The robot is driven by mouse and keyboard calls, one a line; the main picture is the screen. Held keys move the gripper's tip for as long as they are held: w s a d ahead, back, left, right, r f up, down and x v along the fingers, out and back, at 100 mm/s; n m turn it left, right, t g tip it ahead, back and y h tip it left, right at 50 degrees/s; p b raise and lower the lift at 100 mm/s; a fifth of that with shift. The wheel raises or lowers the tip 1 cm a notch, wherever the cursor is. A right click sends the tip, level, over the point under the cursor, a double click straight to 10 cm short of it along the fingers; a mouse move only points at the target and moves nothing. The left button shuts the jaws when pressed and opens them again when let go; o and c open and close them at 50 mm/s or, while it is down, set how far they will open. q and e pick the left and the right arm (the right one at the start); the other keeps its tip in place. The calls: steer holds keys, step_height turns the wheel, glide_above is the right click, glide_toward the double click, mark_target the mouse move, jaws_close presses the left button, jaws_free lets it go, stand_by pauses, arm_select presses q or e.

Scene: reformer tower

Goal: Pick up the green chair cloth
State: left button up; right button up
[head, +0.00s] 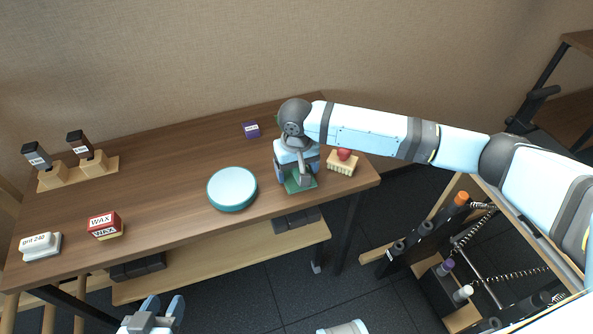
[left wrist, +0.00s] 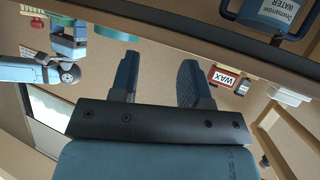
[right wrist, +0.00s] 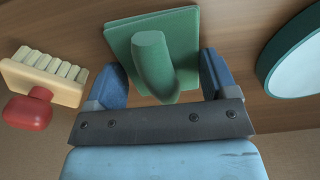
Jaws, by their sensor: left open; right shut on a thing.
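The green chair cloth (head: 297,185) lies as a flat square near the table's front right part. In the right wrist view the cloth (right wrist: 180,35) has a raised rounded green part between my fingers. My right gripper (head: 300,178) reaches down over the cloth from above and is shut on that raised part; its fingers (right wrist: 162,75) stand on both sides of it. Part of the cloth is hidden by the gripper in the head view. My left gripper (head: 152,312) is open and empty, in front of the table at the bottom; its fingers (left wrist: 158,80) are apart.
A brush with a red knob (head: 342,164) stands close right of the cloth. A round teal-rimmed tin (head: 232,187) lies to its left. A purple box (head: 251,129) is behind. A wax box (head: 105,225), a white block (head: 40,246) and bottles on stands (head: 83,148) are further left.

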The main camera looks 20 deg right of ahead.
arm_select(q)
steer(key=p, duration=0.2)
steer(key=a+p, duration=0.1)
steer(key=p, duration=0.2)
steer(key=shift+s+g+y, duration=0.25)
steer(key=shift+g+y, duration=0.05)
steer(key=shift+g, duration=0.1)
arm_select(e)
step_height(320, 180, up, 20)
